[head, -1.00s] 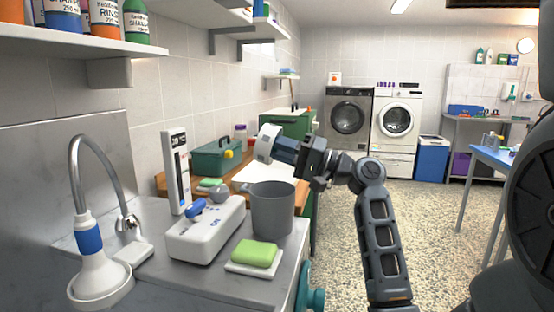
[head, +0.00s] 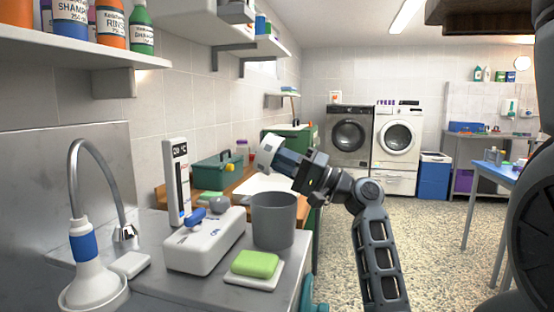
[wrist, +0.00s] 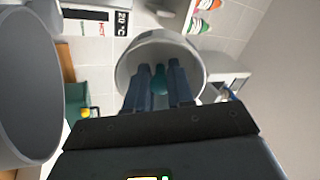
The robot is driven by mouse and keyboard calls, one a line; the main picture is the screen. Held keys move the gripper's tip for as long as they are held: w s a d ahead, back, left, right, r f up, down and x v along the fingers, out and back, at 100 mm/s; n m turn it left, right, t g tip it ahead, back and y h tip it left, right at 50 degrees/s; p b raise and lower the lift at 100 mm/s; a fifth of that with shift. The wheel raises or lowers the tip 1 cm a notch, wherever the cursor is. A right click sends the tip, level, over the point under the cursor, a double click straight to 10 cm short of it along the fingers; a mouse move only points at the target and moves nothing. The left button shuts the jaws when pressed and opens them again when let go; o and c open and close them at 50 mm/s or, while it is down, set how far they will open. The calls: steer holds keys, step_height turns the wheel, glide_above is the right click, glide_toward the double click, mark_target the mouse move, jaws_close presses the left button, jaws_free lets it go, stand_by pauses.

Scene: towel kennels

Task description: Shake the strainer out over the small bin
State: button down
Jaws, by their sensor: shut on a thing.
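The strainer (head: 267,151) is a pale, round, cup-shaped piece at the end of my gripper (head: 286,161), above the back of the small bin. In the wrist view the strainer (wrist: 134,53) shows as a round grey bowl. My gripper (wrist: 158,76) is shut on its teal handle (wrist: 159,80) there. The small bin (head: 273,222) is a grey, open-topped tub standing upright on the counter. It fills the left of the wrist view (wrist: 25,95). The strainer is apart from the bin; whether it holds anything is hidden.
A white scale-like box (head: 205,245) stands left of the bin, with a green soap bar (head: 255,263) on a white dish in front. A tap (head: 80,190) is at far left. A teal toolbox (head: 217,172) sits behind. A shelf of bottles (head: 60,47) overhangs the upper left.

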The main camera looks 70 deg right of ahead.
mark_target(277, 144)
stand_by(0.5)
step_height(277, 144, up, 3)
steer(key=shift+r+p, duration=0.1)
steer(key=shift+p, duration=1.1)
steer(key=shift+f, duration=0.2)
steer(key=shift+r+b, duration=0.1)
steer(key=shift+b, duration=0.25)
step_height(277, 144, down, 3)
steer(key=b, duration=0.2)
steer(key=shift+f+b, duration=0.2)
steer(key=shift+b, duration=0.2)
steer(key=shift+r, duration=0.2)
